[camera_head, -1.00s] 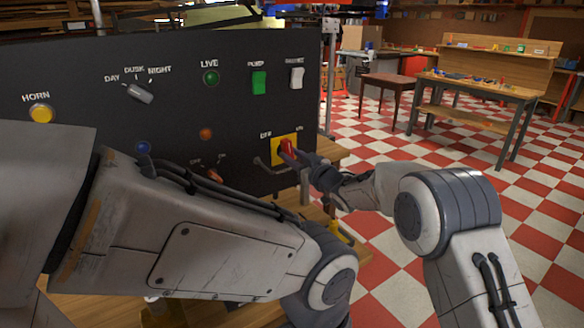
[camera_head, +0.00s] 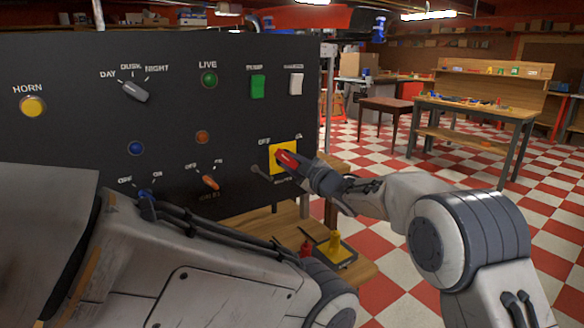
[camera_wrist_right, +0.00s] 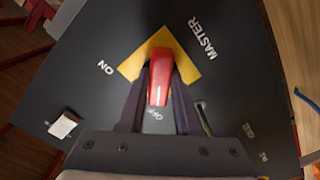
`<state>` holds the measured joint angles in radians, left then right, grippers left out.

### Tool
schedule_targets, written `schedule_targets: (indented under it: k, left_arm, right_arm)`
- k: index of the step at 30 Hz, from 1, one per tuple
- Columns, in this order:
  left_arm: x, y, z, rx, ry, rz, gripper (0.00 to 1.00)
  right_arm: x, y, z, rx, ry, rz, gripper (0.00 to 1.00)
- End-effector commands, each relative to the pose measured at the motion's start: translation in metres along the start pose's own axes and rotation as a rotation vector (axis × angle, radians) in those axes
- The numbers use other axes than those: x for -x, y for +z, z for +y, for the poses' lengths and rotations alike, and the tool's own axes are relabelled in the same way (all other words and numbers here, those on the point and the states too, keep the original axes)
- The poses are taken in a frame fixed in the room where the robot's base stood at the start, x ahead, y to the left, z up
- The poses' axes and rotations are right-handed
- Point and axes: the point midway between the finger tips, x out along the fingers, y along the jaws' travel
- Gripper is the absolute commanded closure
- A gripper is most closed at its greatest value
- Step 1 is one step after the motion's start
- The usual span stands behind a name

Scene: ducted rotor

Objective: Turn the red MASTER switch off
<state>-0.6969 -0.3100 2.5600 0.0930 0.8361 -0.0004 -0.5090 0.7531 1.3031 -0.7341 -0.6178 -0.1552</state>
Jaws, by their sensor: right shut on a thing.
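The red MASTER switch (camera_head: 287,158) sits on a yellow plate (camera_head: 275,165) at the lower right of the black panel, with OFF printed at its upper left and ON at its upper right. My right gripper (camera_head: 306,170) is shut on the switch handle. In the right wrist view the red handle (camera_wrist_right: 159,78) lies between the two fingers (camera_wrist_right: 158,92) in front of the yellow plate (camera_wrist_right: 186,58). There its near end overlaps the partly covered OFF label, away from ON. I cannot tell its exact setting. My left gripper is out of view; only its arm shows.
The panel (camera_head: 60,70) also holds a yellow HORN button (camera_head: 33,106), a grey selector (camera_head: 134,91), green (camera_head: 257,87) and white (camera_head: 296,84) rockers, and orange (camera_head: 211,182) and blue (camera_head: 147,198) knobs. A wooden table (camera_head: 262,222) is below.

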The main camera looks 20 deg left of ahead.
Motion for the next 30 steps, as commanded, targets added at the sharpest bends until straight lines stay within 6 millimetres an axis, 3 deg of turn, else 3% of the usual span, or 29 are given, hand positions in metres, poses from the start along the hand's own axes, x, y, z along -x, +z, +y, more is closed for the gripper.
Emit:
schedule_targets:
  k: [13, 14, 16, 26, 30]
  left_arm:
    - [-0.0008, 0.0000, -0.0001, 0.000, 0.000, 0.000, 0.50]
    - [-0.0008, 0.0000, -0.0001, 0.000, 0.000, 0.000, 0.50]
    - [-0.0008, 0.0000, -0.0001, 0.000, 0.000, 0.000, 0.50]
    - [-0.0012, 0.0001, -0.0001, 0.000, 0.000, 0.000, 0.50]
    - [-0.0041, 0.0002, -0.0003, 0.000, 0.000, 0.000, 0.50]
  right_arm:
    - [-0.0001, -0.0012, 0.0000, 0.015, -0.001, 0.002, 1.00]
    - [-0.0001, -0.0012, 0.0000, 0.015, -0.001, 0.002, 0.64]
    - [-0.0001, -0.0011, -0.0001, 0.015, -0.001, 0.002, 0.38]
    - [0.0007, -0.0004, -0.0001, 0.012, -0.001, 0.001, 0.38]
    - [0.0096, 0.0001, 0.0003, 0.012, 0.000, 0.001, 0.38]
